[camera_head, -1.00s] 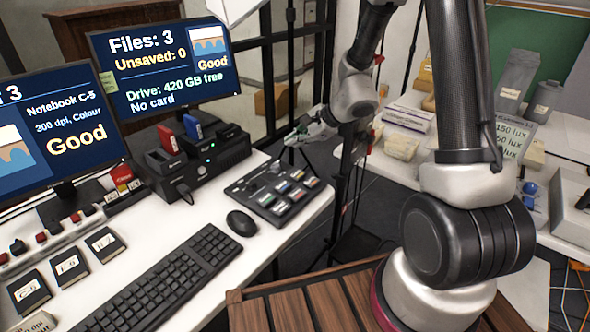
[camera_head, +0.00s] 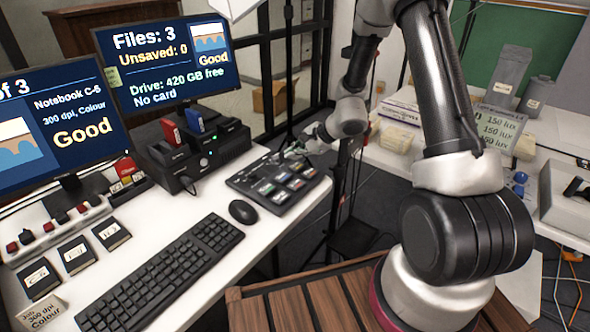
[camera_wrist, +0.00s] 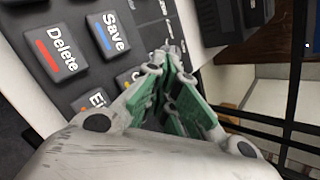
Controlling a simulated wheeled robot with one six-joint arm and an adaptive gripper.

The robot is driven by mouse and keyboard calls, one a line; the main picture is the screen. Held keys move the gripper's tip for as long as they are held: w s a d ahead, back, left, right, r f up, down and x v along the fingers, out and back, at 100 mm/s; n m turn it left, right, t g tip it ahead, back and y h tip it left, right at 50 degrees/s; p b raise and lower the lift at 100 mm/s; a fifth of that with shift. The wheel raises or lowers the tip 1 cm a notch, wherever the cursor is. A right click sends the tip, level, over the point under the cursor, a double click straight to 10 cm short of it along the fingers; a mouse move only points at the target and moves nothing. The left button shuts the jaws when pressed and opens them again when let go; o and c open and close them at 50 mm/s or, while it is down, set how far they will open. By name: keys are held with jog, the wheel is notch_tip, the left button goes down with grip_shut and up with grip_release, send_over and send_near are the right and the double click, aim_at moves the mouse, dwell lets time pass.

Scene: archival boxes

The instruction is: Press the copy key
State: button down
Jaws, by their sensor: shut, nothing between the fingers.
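A dark key pad (camera_head: 244,181) with several colour-marked keys lies on the white desk. In the wrist view I read a Delete key (camera_wrist: 62,52) with a red bar and a Save key (camera_wrist: 115,35) with a blue bar. Two more keys are partly hidden by my gripper: one label (camera_wrist: 97,100) begins "Ei", and the other shows only a letter like C. I cannot read a copy label. My gripper (camera_head: 296,149), with green finger pads, is at the pad's far edge. Its fingers (camera_wrist: 170,62) are shut and empty over the pad; contact cannot be told.
A mouse (camera_head: 243,211) and a keyboard (camera_head: 160,275) lie in front of the pad. A black dock (camera_head: 205,150) with red and blue cards stands behind left, beside two monitors (camera_head: 168,65). A dark stand (camera_head: 340,185) is right of the desk.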

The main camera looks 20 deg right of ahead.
jog(key=shift+f, duration=0.55)
jog(key=shift+f, duration=0.1)
dwell(1.0)
